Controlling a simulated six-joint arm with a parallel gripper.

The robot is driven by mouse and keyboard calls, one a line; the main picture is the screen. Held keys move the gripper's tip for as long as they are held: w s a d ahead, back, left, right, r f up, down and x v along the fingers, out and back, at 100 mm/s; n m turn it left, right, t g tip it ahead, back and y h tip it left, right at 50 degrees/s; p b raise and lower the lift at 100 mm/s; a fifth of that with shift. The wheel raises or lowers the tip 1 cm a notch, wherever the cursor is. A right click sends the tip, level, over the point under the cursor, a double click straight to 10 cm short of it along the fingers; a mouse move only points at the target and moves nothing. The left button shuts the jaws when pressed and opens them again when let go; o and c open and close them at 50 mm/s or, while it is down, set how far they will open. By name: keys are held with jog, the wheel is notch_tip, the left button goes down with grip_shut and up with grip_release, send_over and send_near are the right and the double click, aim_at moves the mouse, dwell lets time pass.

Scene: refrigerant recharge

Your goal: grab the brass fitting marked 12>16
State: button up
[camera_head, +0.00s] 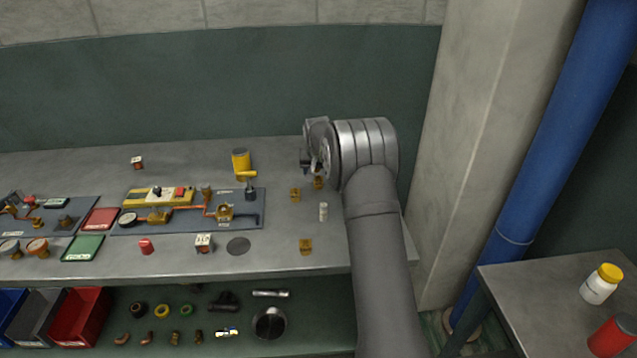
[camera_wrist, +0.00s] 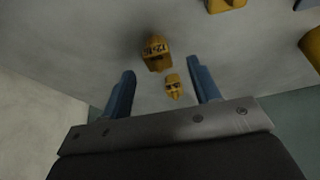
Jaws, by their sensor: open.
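My gripper (camera_wrist: 161,68) is open and empty, its two blue fingers spread. In the wrist view, a brass fitting (camera_wrist: 156,54) with dark characters on its face lies just past the fingertips. The characters are too small to read surely. A smaller brass-coloured piece (camera_wrist: 174,87) shows between the fingers; I cannot tell whether it is separate. Another brass fitting (camera_wrist: 225,5) is cut by the top edge. In the head view, brass fittings stand near the gripper (camera_head: 308,163): one close below it (camera_head: 318,182), one to its left (camera_head: 295,194), one nearer the bench front (camera_head: 305,246).
A yellow canister (camera_head: 241,162) and a grey board with copper piping (camera_head: 245,204) lie left of the fittings. A pale cylinder (camera_head: 323,211) stands close to my arm. A concrete pillar (camera_head: 470,140) rises to the right. Bare bench (camera_head: 275,228) lies around the front fitting.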

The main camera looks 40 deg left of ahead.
aim_at(318, 176)
jog(key=x, duration=0.4)
jog(key=shift+w+f, duration=0.1)
jog(key=shift+w, duration=0.05)
jog(key=c, duration=1.1)
